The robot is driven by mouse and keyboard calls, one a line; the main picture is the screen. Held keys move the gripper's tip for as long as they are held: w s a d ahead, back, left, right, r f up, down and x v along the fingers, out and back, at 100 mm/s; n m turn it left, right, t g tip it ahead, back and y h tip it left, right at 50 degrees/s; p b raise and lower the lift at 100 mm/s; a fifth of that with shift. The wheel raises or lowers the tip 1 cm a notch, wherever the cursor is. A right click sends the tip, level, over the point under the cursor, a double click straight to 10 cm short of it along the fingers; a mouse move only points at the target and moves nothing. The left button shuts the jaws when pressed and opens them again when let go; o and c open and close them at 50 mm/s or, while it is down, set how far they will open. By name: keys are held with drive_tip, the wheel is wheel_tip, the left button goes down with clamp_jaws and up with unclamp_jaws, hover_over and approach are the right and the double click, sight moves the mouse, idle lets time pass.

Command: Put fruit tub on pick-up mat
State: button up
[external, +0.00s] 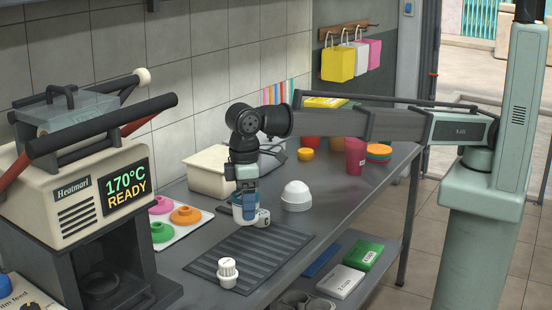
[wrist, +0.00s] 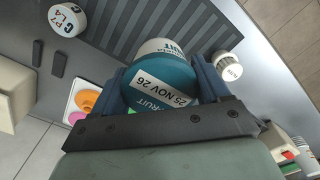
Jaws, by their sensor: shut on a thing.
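The fruit tub (wrist: 165,80) is teal and white, with a label reading "FRUIT" and "25 NOV 26". My gripper (wrist: 165,90) is shut around its sides in the wrist view. The ribbed mat also shows in the wrist view (wrist: 130,22), beyond the tub. I cannot tell how high the tub is above the surface.
A small white lidded tub (external: 228,274) stands at the mat's front; a white ribbed lid shows at right in the wrist view (wrist: 228,65). White stacked bowls (external: 296,194) stand right of my gripper. A tray of coloured discs (external: 170,230) and the press (external: 75,190) are left.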

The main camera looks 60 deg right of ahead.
drive_tip(key=shift+f, duration=4.95)
drive_tip(key=shift+f, duration=0.1)
drive_tip(key=o, duration=1.2)
wheel_tip(320, 180, up, 12)
drive_tip(key=shift+r, duration=0.1)
